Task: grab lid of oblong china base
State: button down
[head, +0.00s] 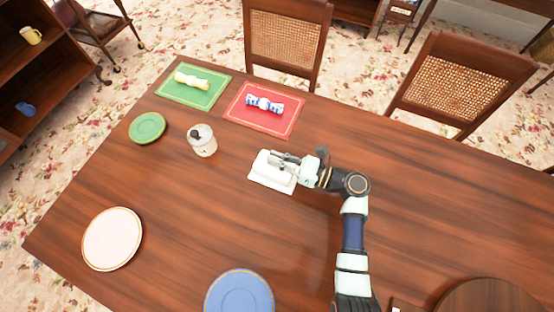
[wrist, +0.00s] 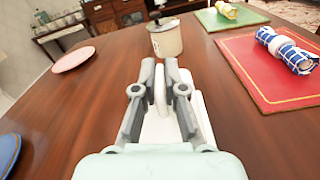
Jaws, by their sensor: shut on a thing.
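A white oblong china dish (head: 265,177) stands on the wooden table, near the middle of the head view. Its lid (wrist: 160,125) shows in the wrist view between and below the fingers, with an upright handle. My gripper (head: 281,160) is over the dish in the head view. In the wrist view my gripper (wrist: 163,92) has its two fingers on either side of the lid's handle, shut on it. The lid seems to sit on the base. The fingers and wrist hide part of the dish.
A red mat (head: 262,122) and a green mat (head: 190,98) hold rolled napkins. A green plate (head: 147,128), a pink plate (head: 112,239) and a blue plate (head: 239,294) lie around. The table right of my arm is mostly clear.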

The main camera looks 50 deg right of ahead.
notch_tip(320, 180, up, 18)
jog(key=p, duration=0.7)
